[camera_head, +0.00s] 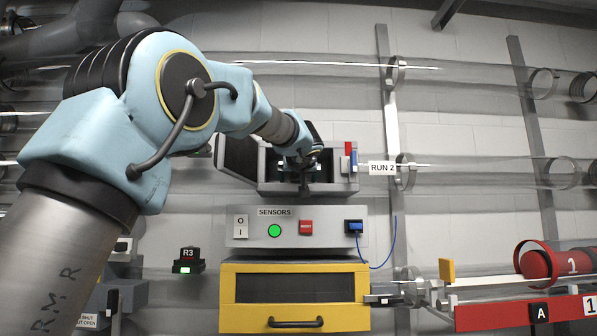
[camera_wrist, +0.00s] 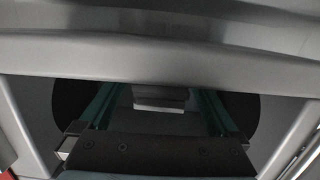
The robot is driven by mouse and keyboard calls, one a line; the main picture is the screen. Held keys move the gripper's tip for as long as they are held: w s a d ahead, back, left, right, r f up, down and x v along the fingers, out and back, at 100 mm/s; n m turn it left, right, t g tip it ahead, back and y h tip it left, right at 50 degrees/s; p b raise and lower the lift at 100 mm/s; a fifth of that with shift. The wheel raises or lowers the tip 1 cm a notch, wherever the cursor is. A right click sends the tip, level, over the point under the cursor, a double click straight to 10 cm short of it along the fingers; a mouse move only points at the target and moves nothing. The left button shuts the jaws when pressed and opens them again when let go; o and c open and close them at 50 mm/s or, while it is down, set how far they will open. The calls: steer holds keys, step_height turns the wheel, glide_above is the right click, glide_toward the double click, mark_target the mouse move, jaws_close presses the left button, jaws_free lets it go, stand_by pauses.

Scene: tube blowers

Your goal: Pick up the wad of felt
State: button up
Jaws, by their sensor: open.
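I cannot make out the wad of felt in either view. My gripper (camera_head: 303,172) is at the open grey box above the sensors panel, with its end partly hidden by my wrist and the box front. In the wrist view my gripper (camera_wrist: 160,112) shows two teal fingers spread apart, reaching down between grey walls. A small pale grey block (camera_wrist: 160,98) shows between the fingers; I cannot tell what it is or whether they touch it. Dark round shapes (camera_wrist: 243,115) lie on both sides.
The grey box (camera_head: 262,180) has a dark raised lid (camera_head: 240,157) at left and red and blue parts at right. Below are the sensors panel (camera_head: 255,243) and a yellow drawer (camera_head: 228,290). Clear tubes run along the wall. A red canister (camera_head: 545,262) lies at right.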

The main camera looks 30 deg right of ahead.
steer(key=shift+w+d+f, duration=0.15)
steer(key=shift+w+d, duration=0.15)
steer(key=shift+w, duration=0.25)
steer(key=c, duration=1.4)
steer(key=shift+a+r, duration=0.1)
steer(key=shift+r, duration=0.2)
